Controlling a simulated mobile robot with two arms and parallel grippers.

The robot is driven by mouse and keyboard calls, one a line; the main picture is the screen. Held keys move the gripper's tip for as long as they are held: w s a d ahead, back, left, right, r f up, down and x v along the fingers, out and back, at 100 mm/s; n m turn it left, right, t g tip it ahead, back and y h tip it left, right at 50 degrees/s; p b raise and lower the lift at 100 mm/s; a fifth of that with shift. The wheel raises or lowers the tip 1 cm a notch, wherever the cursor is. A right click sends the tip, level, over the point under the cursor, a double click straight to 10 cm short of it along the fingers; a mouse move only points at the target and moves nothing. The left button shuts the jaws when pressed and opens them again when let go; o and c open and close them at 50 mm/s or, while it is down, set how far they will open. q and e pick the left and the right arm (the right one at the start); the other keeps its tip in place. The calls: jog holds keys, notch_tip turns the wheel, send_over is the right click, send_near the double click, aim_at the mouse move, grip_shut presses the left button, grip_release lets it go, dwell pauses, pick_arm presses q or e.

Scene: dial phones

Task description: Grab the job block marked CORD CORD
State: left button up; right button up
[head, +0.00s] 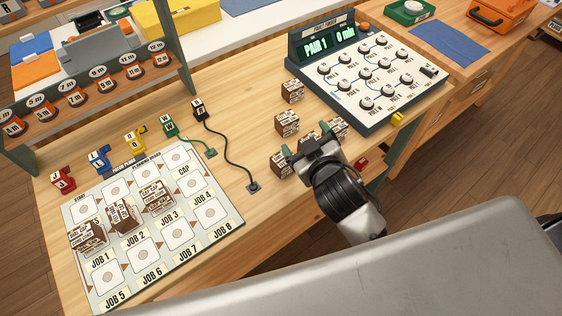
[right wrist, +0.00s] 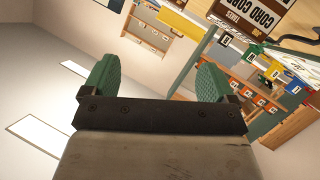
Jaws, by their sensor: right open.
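In the right wrist view a dark brown block (right wrist: 265,14) with a white label reading CORD CORD shows upside down at the top edge, partly cut off. My right gripper (right wrist: 155,82) is open and empty there, with the block beyond and to the right of its green fingertips. In the head view my right gripper (head: 307,140) hangs over a cluster of brown labelled blocks on the bench. One block (head: 287,122) stands just behind it, one (head: 280,165) is at its left finger, and one (head: 339,127) is partly hidden at its right finger. Their labels are too small to read surely.
Another brown block (head: 292,91) stands farther back. The planning board (head: 190,234) at left holds several brown blocks. Coloured plugs (head: 98,161) stand behind it. A black cord (head: 228,145) crosses the bench.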

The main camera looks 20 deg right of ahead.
jog(key=w+a+r+n+t+y, duration=0.3)
jog(key=a+r+n+t+y, duration=0.2)
jog(key=a+r+n+y, duration=0.65)
jog(key=s+a+r+n+g+y, duration=0.45)
jog(key=n+g+y, duration=0.35)
jog(key=n, duration=0.2)
jog(key=n+g+h, duration=1.2)
jog(key=n+h, duration=0.2)
jog(key=h, duration=0.6)
send_over(282, 155)
jog(key=s, duration=0.1)
jog(key=f, duration=1.5)
jog(key=shift+s+d+b, duration=0.1)
jog(key=shift+d+b, duration=0.25)
jog(key=shift+b, duration=0.05)
notch_tip(282, 155, down, 5)
jog(key=shift+r, duration=0.2)
jog(key=shift+w+a+f+p, duration=0.15)
jog(key=shift+f+p, duration=0.15)
jog(key=shift+f, duration=0.7)
jog(key=shift+w+a+f+p, duration=0.1)
jog(key=shift+w+f+p, duration=0.15)
jog(key=shift+f, duration=0.7)
jog(key=shift+w+a+f+p, duration=0.1)
jog(key=shift+f+p, duration=0.2)
jog(key=shift+f, duration=0.7)
jog(key=c, duration=1)
